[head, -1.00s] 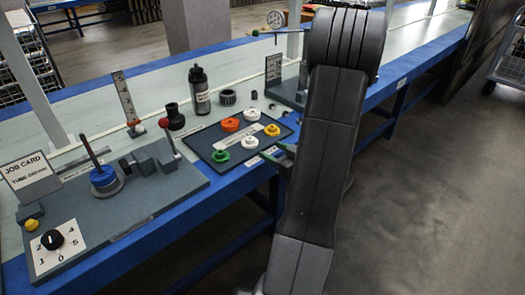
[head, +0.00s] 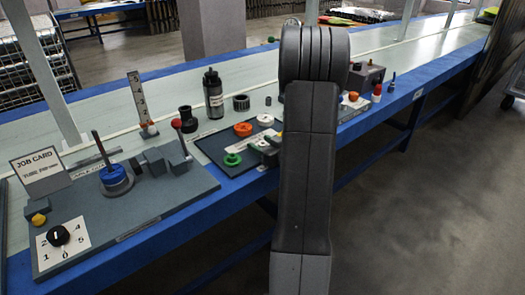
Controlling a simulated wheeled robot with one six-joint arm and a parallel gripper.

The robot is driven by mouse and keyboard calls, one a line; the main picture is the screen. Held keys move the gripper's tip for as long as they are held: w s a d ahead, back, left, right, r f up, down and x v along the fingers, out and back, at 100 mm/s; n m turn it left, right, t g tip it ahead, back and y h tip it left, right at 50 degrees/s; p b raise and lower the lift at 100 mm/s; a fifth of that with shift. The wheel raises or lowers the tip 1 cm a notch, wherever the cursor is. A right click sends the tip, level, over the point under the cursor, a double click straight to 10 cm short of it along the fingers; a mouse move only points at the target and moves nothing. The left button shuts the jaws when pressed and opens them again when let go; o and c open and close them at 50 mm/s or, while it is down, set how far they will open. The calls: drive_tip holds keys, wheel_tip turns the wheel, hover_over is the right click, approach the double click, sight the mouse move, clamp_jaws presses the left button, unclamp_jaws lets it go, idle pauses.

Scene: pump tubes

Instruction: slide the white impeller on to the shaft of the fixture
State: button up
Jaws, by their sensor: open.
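A white impeller (head: 265,119) lies at the back of the dark tray (head: 212,147). The orange impeller (head: 243,129) and green impeller (head: 232,159) lie there too. My arm hides the tray's right end. The shaft is well to the left of my gripper.
A black bottle (head: 213,94), a black cup (head: 187,119) and a ruler stand (head: 142,104) stand behind the tray. Grey blocks (head: 155,161) and a red-topped lever (head: 178,130) stand between shaft and tray. A dial (head: 58,236) and job card (head: 37,174) are at the left.

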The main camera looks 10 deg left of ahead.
drive_tip(key=shift+x, duration=0.95)
drive_tip(key=shift+c, duration=0.4)
drive_tip(key=shift+s, duration=0.1)
drive_tip(key=c, duration=1)
drive_tip(key=shift+c, duration=0.2)
